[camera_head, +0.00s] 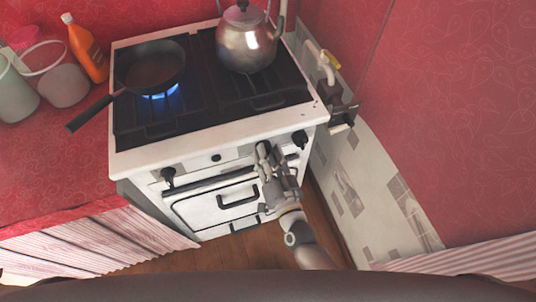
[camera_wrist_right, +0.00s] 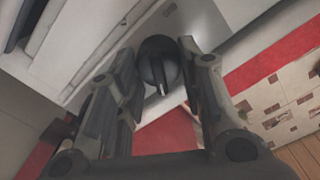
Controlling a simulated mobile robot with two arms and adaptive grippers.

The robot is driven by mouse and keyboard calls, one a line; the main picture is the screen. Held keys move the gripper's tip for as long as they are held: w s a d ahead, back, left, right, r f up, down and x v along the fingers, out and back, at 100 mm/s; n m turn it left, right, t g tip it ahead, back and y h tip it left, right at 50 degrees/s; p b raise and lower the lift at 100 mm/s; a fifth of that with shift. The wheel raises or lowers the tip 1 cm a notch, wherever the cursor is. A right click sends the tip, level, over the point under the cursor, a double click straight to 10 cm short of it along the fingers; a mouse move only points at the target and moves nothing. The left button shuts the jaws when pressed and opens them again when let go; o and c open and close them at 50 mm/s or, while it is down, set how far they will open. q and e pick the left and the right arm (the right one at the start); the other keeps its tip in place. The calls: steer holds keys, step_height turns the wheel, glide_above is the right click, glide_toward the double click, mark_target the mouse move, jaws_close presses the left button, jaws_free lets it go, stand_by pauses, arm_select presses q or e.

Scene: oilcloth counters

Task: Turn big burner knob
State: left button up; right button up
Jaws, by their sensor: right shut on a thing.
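The stove (camera_head: 190,138) has a white front with black knobs. A left knob (camera_head: 168,176), a small middle knob (camera_head: 216,158) and a right knob (camera_head: 300,138) show in the head view. My right gripper (camera_head: 264,152) is at the stove's front, left of the right knob, and covers part of the panel. In the right wrist view a round black knob (camera_wrist_right: 154,58) with a raised bar sits between the fingers of my right gripper (camera_wrist_right: 158,68), which is shut on it. My left gripper is not in view.
A frying pan (camera_head: 150,65) stands over a lit blue flame (camera_head: 166,94), its handle sticking out left. A metal kettle (camera_head: 246,40) stands at the back right. An orange bottle (camera_head: 84,48) and containers are on the left counter. A tiled wall (camera_head: 365,185) is close at right.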

steer(key=shift+m, duration=1.3)
steer(key=shift+d, duration=0.1)
steer(key=o, duration=1)
steer(key=v, duration=1.2)
